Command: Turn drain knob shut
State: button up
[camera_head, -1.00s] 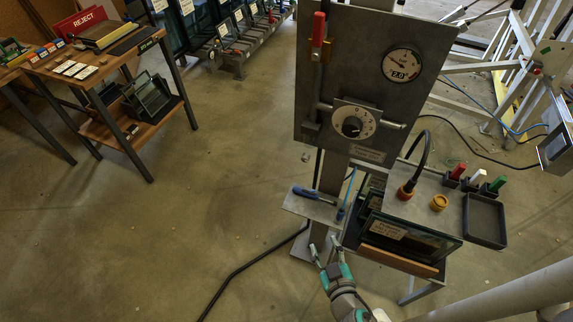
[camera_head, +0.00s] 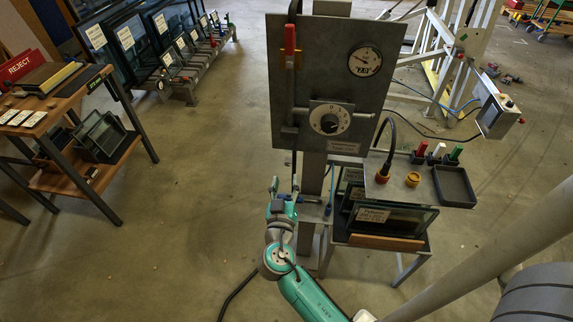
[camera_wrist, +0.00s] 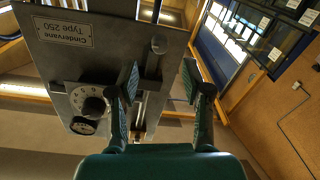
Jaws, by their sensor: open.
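The grey upright panel (camera_head: 290,85) carries a dial with a black knob (camera_head: 330,124), a red-handled lever (camera_head: 290,38) and a round gauge (camera_head: 364,61). In the wrist view the panel (camera_wrist: 60,55) appears upside down, with the black knob (camera_wrist: 95,106) left of my fingers.
A small shelf (camera_head: 310,204) sits just right of my gripper. A bench (camera_head: 405,190) with coloured-handled tools and an empty tray (camera_head: 455,187) stands right. Framed glass panes (camera_head: 390,216) stand below it. Floor on the left is clear up to the wooden table (camera_head: 75,165).

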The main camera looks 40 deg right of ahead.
aim_at(288, 165)
jog(key=x, duration=0.7)
jog(key=shift+w+d, duration=0.2)
jog(key=shift+d, duration=0.1)
grip_shut()
